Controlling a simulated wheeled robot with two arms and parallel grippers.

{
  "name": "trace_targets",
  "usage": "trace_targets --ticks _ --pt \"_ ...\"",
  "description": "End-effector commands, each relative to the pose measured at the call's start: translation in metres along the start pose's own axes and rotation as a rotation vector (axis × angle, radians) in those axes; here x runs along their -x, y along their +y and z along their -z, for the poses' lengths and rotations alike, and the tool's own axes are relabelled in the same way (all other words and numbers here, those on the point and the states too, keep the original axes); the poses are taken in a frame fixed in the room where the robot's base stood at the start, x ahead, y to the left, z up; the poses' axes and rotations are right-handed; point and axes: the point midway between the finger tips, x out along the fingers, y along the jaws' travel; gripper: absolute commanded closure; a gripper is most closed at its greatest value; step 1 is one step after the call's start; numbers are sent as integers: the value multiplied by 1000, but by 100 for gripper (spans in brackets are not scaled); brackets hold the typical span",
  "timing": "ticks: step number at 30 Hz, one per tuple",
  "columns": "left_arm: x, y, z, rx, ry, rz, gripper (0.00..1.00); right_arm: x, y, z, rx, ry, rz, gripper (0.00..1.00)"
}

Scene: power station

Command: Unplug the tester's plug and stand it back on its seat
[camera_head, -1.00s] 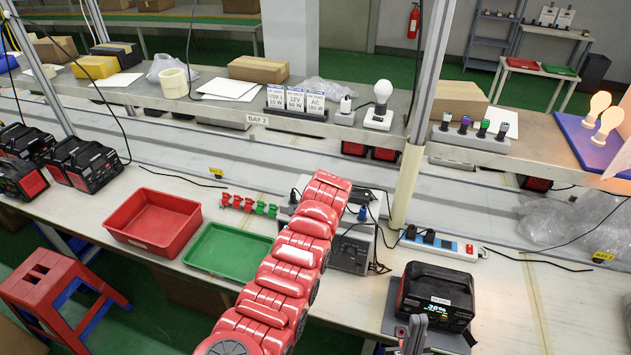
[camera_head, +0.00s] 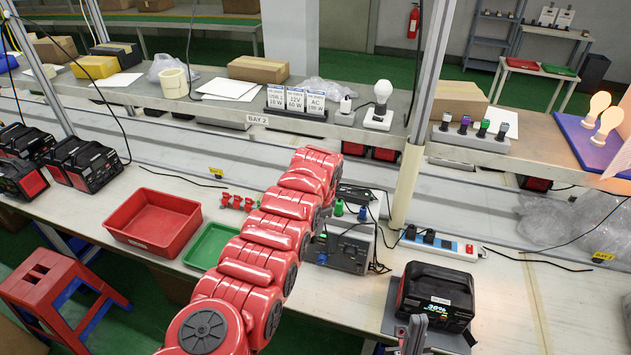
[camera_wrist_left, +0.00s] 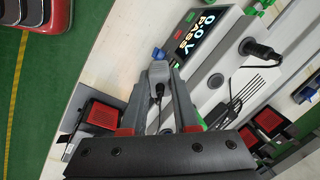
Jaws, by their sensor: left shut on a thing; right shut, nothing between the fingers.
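The tester (camera_head: 343,254) is a grey box on the bench in the head view, partly hidden by my left arm. Its panel in the left wrist view has a lit display (camera_wrist_left: 194,34) that seems to read 0.0V PASS. My left gripper (camera_wrist_left: 160,82) is shut on a grey plug (camera_wrist_left: 159,72) with a dark cord, in front of the tester's panel; I cannot tell whether the plug touches anything. In the head view this gripper is hidden behind my red arm. The plug's seat cannot be made out. My right gripper (camera_head: 415,330) is shut and empty by the power station.
A black power station (camera_head: 437,293) stands right of the tester. A red bin (camera_head: 155,220), green tray (camera_head: 208,246) and power strip (camera_head: 440,244) are on the bench. The bench's right front is clear.

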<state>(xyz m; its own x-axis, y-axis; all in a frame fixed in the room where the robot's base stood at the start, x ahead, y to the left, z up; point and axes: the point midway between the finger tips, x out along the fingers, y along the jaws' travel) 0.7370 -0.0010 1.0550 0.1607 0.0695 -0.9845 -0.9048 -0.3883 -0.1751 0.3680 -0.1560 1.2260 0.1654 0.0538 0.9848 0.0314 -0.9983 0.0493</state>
Motion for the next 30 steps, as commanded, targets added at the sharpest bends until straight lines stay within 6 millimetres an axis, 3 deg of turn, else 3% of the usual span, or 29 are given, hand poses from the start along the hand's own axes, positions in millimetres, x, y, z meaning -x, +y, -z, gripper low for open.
trace_targets --ticks 30 --pt "15 3 -4 18 -2 -45 100 0 0 0 0 0 0 100"
